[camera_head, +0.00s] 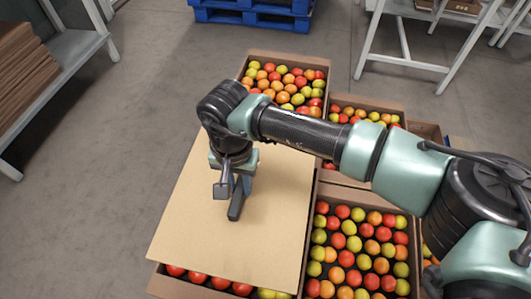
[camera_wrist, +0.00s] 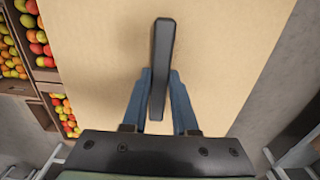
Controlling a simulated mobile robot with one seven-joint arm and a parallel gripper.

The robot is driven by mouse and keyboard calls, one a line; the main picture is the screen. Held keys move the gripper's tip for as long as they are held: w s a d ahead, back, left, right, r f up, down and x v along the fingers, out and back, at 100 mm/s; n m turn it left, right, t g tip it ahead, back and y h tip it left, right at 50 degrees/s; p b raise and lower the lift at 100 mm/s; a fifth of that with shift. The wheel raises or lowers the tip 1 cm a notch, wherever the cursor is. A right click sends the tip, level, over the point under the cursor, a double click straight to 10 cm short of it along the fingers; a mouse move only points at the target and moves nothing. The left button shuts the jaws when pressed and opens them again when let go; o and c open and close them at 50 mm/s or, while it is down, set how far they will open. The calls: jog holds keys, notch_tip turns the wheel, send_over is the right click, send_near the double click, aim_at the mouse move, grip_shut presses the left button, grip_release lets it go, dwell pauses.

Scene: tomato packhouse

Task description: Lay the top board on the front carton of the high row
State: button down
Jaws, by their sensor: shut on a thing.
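The tan board (camera_head: 285,190) lies flat over the front carton (camera_head: 165,283) of the left row. It is slightly turned against the carton, whose near strip of tomatoes shows below the board's front edge. I cannot tell whether the board touches the carton's rim or hangs just above it. My gripper (camera_head: 238,190) points down at the board's middle. In the wrist view, its blue fingers close on a dark bar (camera_wrist: 161,60) that stands on the board (camera_wrist: 220,60) like a handle.
Open cartons of red, orange and yellow tomatoes stand behind (camera_head: 322,68) and to the right (camera_head: 314,238) of the board. A shelf (camera_head: 75,45) at left holds a stack of brown boards (camera_head: 22,62). A blue pallet (camera_head: 250,12) and white table (camera_head: 402,65) stand behind. Floor at left is clear.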

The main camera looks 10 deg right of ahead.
jog(key=shift+w+f+b, duration=0.15)
jog(key=shift+f+b, duration=0.3)
jog(key=shift+f, duration=0.5)
notch_tip(320, 180, down, 10)
jog(key=b, duration=0.3)
jog(key=shift+r, duration=0.1)
jog(key=shift+b, duration=0.3)
jog(key=c, duration=0.7)
grip_release()
notch_tip(320, 180, up, 12)
jog(key=p, duration=0.4)
